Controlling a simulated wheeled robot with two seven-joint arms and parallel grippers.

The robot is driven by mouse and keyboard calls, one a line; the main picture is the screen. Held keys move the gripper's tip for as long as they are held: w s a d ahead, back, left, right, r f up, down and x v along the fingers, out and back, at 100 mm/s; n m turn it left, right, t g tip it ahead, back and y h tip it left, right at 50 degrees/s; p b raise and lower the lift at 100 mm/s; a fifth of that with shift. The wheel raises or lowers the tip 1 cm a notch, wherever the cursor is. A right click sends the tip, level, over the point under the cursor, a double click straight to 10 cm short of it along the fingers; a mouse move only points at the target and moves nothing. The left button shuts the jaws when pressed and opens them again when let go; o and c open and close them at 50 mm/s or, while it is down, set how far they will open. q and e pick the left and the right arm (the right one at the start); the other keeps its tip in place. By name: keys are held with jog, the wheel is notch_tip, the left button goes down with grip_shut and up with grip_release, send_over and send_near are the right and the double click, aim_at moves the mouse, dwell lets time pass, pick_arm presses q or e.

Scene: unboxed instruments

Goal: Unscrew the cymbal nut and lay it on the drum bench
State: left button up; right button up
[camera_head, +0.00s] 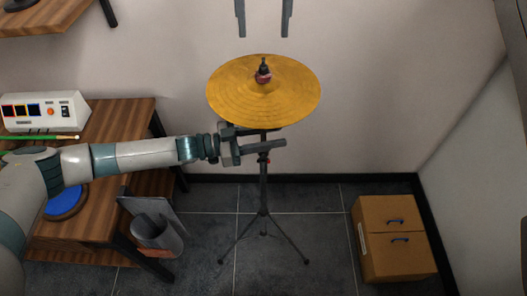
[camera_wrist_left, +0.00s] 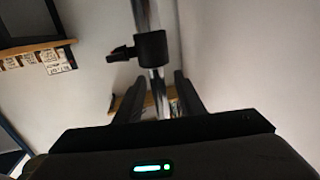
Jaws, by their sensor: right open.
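The cymbal nut (camera_head: 263,66) is a small dark piece on top of the golden cymbal (camera_head: 230,92), above a reddish ring. The cymbal sits on a black tripod stand (camera_head: 263,190). My left gripper (camera_head: 276,137) is below the cymbal, its fingers apart on either side of the stand's pole. The left wrist view shows the pole (camera_wrist_left: 158,85) between the fingers with gaps beside it. My right gripper (camera_head: 263,37) is open and empty above the nut, with only its fingers showing. The wooden drum bench (camera_head: 130,118) stands at the left, partly hidden by my left arm.
On the bench are a white box with coloured pads (camera_head: 45,112), a green stick (camera_head: 30,137) and a blue disc (camera_head: 66,200). A grey bin (camera_head: 155,238) is by the bench. Bench room near the right corner is free.

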pick_arm(q)
jog(key=shift+w+d, duration=0.15)
jog(key=shift+d, duration=0.65)
grip_shut()
